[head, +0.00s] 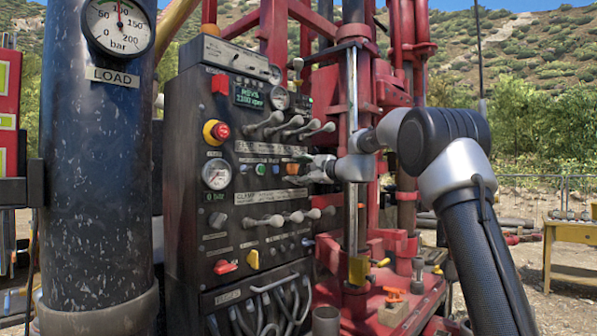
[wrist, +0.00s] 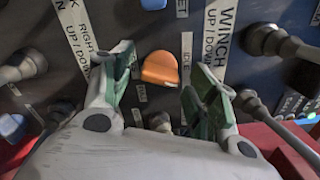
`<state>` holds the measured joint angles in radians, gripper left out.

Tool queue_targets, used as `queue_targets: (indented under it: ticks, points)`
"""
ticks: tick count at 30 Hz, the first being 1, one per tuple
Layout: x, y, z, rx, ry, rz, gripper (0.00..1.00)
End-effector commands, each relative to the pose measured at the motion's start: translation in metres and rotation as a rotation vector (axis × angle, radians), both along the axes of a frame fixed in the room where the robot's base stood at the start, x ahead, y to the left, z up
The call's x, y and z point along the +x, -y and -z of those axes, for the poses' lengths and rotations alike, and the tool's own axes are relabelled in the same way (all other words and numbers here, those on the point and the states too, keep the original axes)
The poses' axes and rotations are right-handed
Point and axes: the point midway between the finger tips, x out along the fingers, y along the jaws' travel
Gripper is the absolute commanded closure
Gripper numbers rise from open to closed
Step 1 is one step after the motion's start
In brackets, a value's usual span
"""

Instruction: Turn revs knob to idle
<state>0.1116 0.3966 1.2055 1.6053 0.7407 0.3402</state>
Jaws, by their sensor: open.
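The orange revs knob (wrist: 160,68) is on the dark control panel, between my gripper's two green-padded fingers in the wrist view. A small IDLE label (wrist: 186,60) is just right of the knob, and other small labels sit below it. My gripper (wrist: 164,80) is open, with a finger on either side of the knob and visible gaps to both. In the head view, my gripper (head: 308,165) is at the panel's right side, near the small orange knob (head: 292,168). A green display (head: 249,95) reads REVS with an rpm number, its digits hard to read.
Rows of grey levers (head: 272,122) stick out above and below the knob's row. A red emergency button (head: 216,132) and gauges are at the left. A winch lever (wrist: 275,42) stands right of my fingers, and a blue knob (wrist: 153,4) is above.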

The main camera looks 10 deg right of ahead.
Motion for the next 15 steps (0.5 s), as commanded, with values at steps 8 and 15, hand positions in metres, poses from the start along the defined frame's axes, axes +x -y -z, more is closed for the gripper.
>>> queue_targets:
  ticks: [8,15]
  points:
    - [0.0014,-0.0008,-0.0001,0.0,0.0,0.0,0.43]
    - [0.0012,-0.0007,-0.0001,0.0,0.0,0.0,0.87]
